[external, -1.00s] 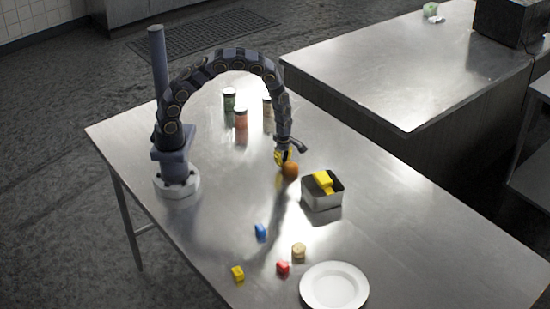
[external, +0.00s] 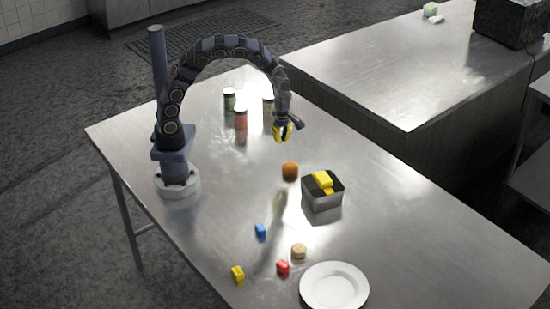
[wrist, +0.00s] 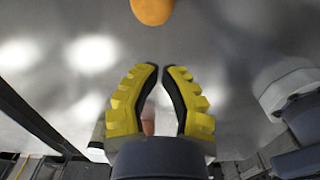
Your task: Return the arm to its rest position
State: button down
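My gripper (external: 282,138) hangs empty above the metal table, at the end of my arched arm. Its two yellow fingers also show in the wrist view (wrist: 160,70); they are parted, with a narrow gap at the tips and nothing held between them. An orange round object (external: 290,171) sits on the table below and apart from the gripper. It also shows at the top edge of the wrist view (wrist: 152,8), partly cut off.
A metal box (external: 322,198) holds a yellow block (external: 322,181). Several jars (external: 240,118) stand behind the gripper. A blue block (external: 260,231), red block (external: 283,267), yellow block (external: 238,273), tan piece (external: 299,251) and white plate (external: 334,287) lie near the front.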

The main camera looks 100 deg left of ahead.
jog(key=s+d+r+m, duration=0.5)
jog(key=r+m, duration=0.2)
jog(key=r, duration=0.2)
jog(key=s+d+r+m+g, duration=0.1)
jog(key=s+d+r+m, duration=0.3)
jog(key=s+m, duration=0.5)
jog(key=s+d+r+m, duration=0.4)
jog(key=s+r+m, duration=0.1)
jog(key=s+m, duration=0.4)
jog(key=shift+s+d+r+m+g, duration=0.25)
jog(key=shift+s+r+m+g, duration=0.15)
jog(key=shift+s, duration=0.2)
